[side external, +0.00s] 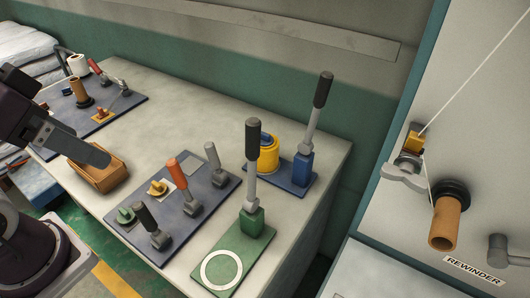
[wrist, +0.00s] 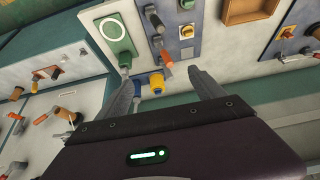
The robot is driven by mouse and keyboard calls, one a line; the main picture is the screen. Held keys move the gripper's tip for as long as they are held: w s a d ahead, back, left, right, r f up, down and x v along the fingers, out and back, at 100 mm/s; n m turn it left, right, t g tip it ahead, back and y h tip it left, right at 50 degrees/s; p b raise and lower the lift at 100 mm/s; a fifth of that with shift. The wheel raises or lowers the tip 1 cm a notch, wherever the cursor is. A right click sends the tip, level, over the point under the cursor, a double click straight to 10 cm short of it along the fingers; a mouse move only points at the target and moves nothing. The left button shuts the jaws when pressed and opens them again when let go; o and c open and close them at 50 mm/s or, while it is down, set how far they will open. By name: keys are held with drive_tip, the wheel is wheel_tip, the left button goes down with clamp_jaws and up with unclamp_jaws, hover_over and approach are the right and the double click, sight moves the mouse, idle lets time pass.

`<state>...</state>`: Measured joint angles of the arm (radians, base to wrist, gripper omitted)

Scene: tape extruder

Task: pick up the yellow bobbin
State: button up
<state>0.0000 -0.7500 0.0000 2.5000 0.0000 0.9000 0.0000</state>
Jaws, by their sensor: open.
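The yellow bobbin (side external: 268,157) stands upright on a blue base plate (side external: 297,185) at the far right part of the bench, beside a blue lever press (side external: 302,165). In the wrist view the yellow bobbin (wrist: 157,84) shows small, beyond and between the fingertips. My gripper (wrist: 160,78) is open and empty. In the side view my gripper (side external: 106,160) is at the left, above the wooden tray, well apart from the bobbin; only one finger shows clearly.
A green press (side external: 252,222) with a tall black-handled lever stands in front of the bobbin. A grey-blue panel (side external: 180,222) with several short levers lies left of it. A wooden tray (side external: 98,176) is further left. The rewinder (side external: 447,222) stands right, across a gap.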

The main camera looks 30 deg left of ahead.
drive_tip(key=w+a+f+m+t+y, duration=0.1)
drive_tip(key=w+a+m+t, duration=0.15)
drive_tip(key=w, duration=1.15)
drive_tip(key=w+a+f+m+t+y, duration=0.1)
drive_tip(key=w+a, duration=0.2)
drive_tip(key=w, duration=1.2)
drive_tip(key=m+h, duration=0.4)
drive_tip(key=h, duration=0.3)
hover_over(273, 147)
drive_tip(key=a, duration=0.9)
wheel_tip(273, 147, down, 17)
drive_tip(key=d+f, duration=0.2)
drive_tip(key=f, duration=0.1)
drive_tip(key=w+d+f+m+g+h, duration=0.1)
drive_tip(key=d+f, duration=0.2)
drive_tip(key=w+d+f+h, duration=0.1)
drive_tip(key=d+f, duration=0.1)
drive_tip(key=f, duration=0.1)
drive_tip(key=shift+d+f+m+g, duration=0.25)
drive_tip(key=shift+d+f+g, duration=0.1)
drive_tip(key=shift+d+f, duration=0.05)
drive_tip(key=c, duration=1.6)
